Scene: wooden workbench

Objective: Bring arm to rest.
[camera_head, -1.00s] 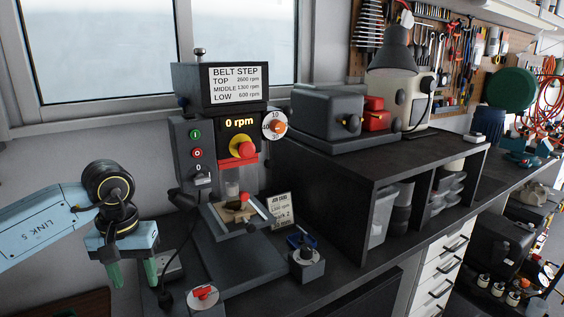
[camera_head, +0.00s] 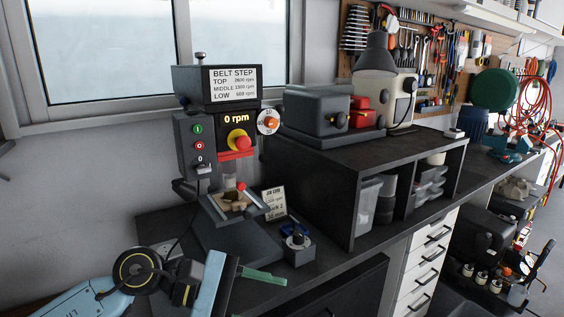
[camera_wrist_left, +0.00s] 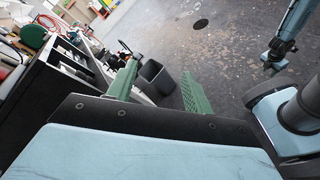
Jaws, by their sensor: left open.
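My left gripper (camera_head: 272,279) is low in the head view, in front of the drill press and near the bench's front edge. One green finger shows there, pointing right; the other is hidden. In the left wrist view the left gripper (camera_wrist_left: 160,70) has both green fingers spread apart with nothing between them. A blue arm of mine enters at the upper right of that view, and its dark end, seemingly my right gripper (camera_wrist_left: 275,66), is too small to read.
The drill press (camera_head: 228,150) reads 0 rpm and stands on the dark bench. A small dark vise-like block (camera_head: 298,250) sits beside it. A black shelf unit (camera_head: 340,180) stands to the right. In the wrist view a dark bin (camera_wrist_left: 157,78) stands on open grey floor (camera_wrist_left: 225,50).

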